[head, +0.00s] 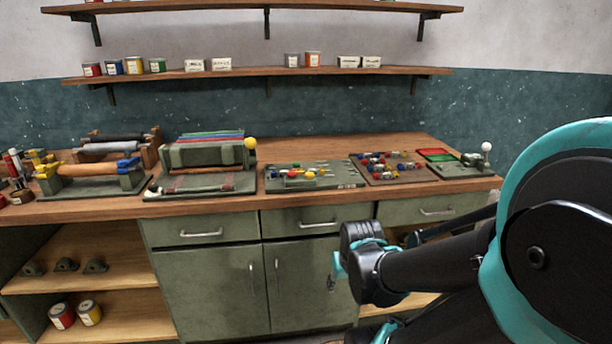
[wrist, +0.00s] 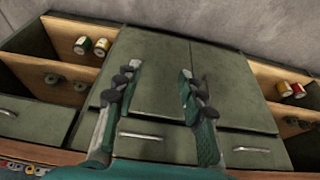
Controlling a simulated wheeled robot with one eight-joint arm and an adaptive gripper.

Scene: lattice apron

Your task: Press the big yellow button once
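I cannot make out a big yellow button for certain. A round yellow knob (head: 250,143) tops a lever at the right of a green roller machine (head: 205,160) on the bench. Small yellow, red, blue and white pieces sit on a green board (head: 342,176) at the middle of the bench; they are too small to tell apart well. My gripper (wrist: 158,74) is open and empty in the wrist view, its two fingers apart in front of the green cabinet doors (wrist: 160,55). In the head view its fingers are mostly hidden behind my arm, below the bench top.
The wooden bench (head: 330,148) runs along the wall. A board with several coloured pieces (head: 395,168) and a device with a white-knobbed lever (head: 486,147) stand at the right, a blue-ended roller stand (head: 90,176) at the left. Shelves with cans (head: 265,72) hang above.

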